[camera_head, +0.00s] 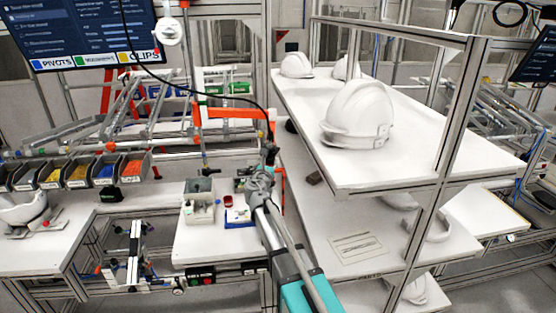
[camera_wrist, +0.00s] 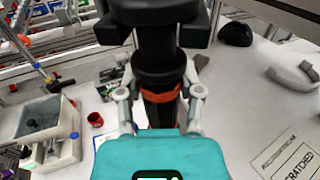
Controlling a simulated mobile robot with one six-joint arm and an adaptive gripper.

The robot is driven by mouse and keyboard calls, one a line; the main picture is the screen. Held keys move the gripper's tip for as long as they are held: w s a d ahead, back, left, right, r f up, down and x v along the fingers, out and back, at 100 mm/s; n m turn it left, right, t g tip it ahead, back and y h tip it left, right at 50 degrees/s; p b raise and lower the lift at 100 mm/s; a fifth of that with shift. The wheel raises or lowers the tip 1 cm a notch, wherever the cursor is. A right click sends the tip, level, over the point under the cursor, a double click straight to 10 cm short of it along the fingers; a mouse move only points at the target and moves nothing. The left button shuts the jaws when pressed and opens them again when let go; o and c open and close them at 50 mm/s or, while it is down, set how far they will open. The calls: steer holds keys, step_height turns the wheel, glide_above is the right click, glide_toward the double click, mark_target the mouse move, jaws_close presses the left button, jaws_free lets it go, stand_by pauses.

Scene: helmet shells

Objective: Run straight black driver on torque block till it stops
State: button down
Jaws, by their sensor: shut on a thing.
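My gripper (camera_wrist: 161,100) is shut on a thick black tool with an orange-red ring, which looks like the straight black driver (camera_wrist: 160,50). The driver fills the upper middle of the wrist view, between the two grey fingers. In the head view my gripper (camera_head: 262,182) is above the right part of the small white bench. A small blue and white block (camera_head: 238,216) sits just left of it; I cannot tell whether this is the torque block. The driver's working tip and any contact with a block are hidden.
A grey two-part bin (camera_head: 200,212) stands left of the gripper, with a red cup (camera_wrist: 95,119) beside it. Another hanging tool (camera_head: 204,152) is behind. At right, a shelf (camera_head: 430,158) with white helmets (camera_head: 358,115) and its metal posts stand close to my arm.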

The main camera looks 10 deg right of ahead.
steer(key=shift+f, duration=0.1)
stand_by(0.3)
steer(key=b, duration=0.5)
glide_above(270, 193)
steer(key=f, duration=0.5)
steer(key=shift+w+d+f, duration=0.1)
steer(key=shift+w, duration=0.3)
steer(key=shift+f+b, duration=2)
steer(key=shift+b, duration=0.2)
steer(key=shift+f+b, duration=1.1)
steer(key=shift+b, duration=0.05)
stand_by(0.3)
steer(key=shift+r, duration=0.15)
stand_by(0.9)
steer(key=shift+r+p, duration=2.85)
steer(key=shift+p, duration=0.2)
steer(key=shift+r, duration=0.1)
